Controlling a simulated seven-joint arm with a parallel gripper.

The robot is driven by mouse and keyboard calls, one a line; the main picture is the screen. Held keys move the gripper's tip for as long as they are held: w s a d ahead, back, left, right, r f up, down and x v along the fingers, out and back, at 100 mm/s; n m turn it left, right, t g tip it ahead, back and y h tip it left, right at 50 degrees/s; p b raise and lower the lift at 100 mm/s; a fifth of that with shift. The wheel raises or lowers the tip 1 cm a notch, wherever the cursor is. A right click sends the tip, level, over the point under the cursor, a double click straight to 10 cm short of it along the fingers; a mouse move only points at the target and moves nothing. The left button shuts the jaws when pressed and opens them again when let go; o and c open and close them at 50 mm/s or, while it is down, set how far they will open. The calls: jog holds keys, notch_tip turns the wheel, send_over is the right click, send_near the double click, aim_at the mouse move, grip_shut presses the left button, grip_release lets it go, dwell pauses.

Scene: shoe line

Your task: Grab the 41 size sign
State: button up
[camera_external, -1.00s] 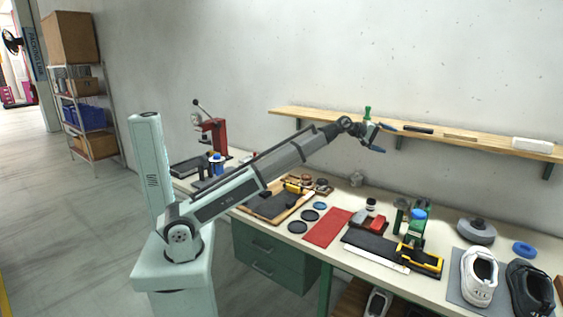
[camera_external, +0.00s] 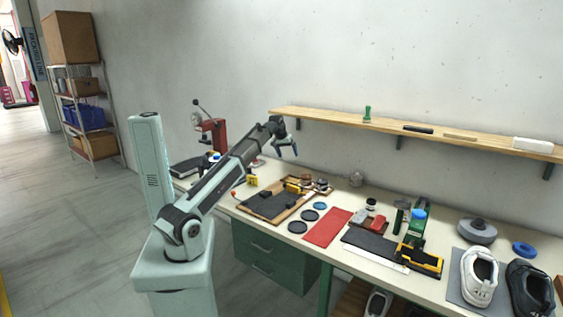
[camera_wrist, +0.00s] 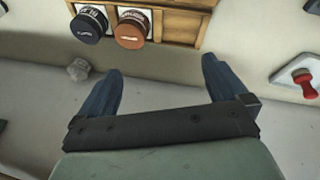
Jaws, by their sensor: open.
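My gripper (camera_external: 287,144) is raised over the back of the workbench, in front of the wall shelf's left end. In the wrist view its two dark blue fingers (camera_wrist: 161,66) are wide apart with nothing between them. I cannot make out a sign reading 41 in either view. A small yellow upright piece (camera_external: 251,181) stands on the bench beside the wooden tray. Any marking on it is too small to read.
Two round-lidded jars, dark (camera_wrist: 90,25) and brown (camera_wrist: 132,28), sit in a wooden holder. A grey faceted object (camera_wrist: 79,69) lies left, and a red-knobbed item (camera_wrist: 303,82) right. The wall shelf (camera_external: 470,139) and red press (camera_external: 213,133) are nearby obstacles.

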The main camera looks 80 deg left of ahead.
aim_at(252, 176)
jog(key=s+a+f+g+h, duration=0.1)
jog(key=s+a+f+g, duration=0.1)
jog(key=s, duration=0.8)
jog(key=s+a+f+g+h, duration=0.1)
jog(key=s+a+g, duration=0.1)
jog(key=s, duration=0.8)
notch_tip(252, 176, down, 9)
jog(key=shift+w+a+r, duration=0.1)
jog(key=shift+s+d+f, duration=0.1)
jog(key=shift+s+f, duration=0.05)
jog(key=shift+f, duration=0.9)
jog(key=shift+s+d+f, duration=0.1)
jog(key=shift+f, duration=1.5)
jog(key=shift+c, duration=0.3)
jog(key=c, duration=0.9)
